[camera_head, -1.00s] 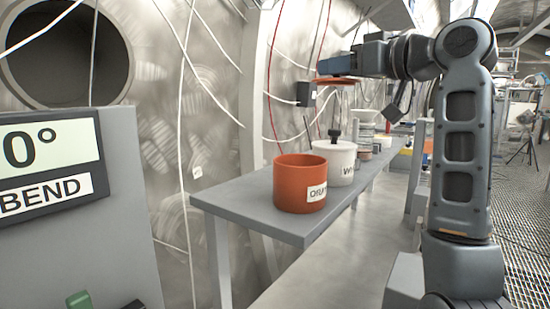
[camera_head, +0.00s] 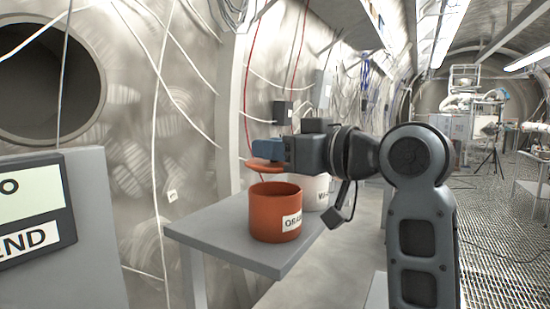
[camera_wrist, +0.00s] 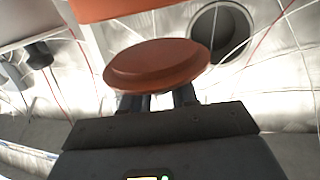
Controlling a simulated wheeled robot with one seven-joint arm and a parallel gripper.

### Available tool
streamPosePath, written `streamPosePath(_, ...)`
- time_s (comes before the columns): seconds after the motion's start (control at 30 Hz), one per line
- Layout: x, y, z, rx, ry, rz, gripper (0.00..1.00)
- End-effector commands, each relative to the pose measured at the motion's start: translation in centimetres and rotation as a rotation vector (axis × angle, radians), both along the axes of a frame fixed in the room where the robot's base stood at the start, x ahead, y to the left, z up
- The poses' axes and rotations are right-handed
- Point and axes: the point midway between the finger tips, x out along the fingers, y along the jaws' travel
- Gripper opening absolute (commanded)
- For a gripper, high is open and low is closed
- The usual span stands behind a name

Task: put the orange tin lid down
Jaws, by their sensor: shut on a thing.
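The orange tin lid (camera_head: 262,165) is in my gripper (camera_head: 268,151), slightly above the back left rim of the orange tin in the picture. In the wrist view the round lid (camera_wrist: 157,62) sits at the fingertips of my gripper (camera_wrist: 168,97), which is shut on it. The orange tin (camera_head: 272,215) stands upright and open-topped on the grey shelf (camera_head: 215,228), its label partly readable. Part of the orange tin (camera_wrist: 125,8) shows at the top of the wrist view. The gap between lid and tin is hard to judge.
A white labelled tin (camera_head: 314,190) stands behind the orange tin, partly hidden by my arm. Bare shelf lies left of and in front of the orange tin. A grey panel with a display (camera_head: 85,160) stands at the left. Cables hang along the wall.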

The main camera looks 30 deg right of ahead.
Motion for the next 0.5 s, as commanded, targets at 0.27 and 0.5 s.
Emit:
streamPosePath(0.27,0.0,0.0,-2.0,0.000,-0.001,0.000,0.00)
streamPosePath(0.5,0.0,0.0,-2.1,0.000,-0.001,0.000,0.00)
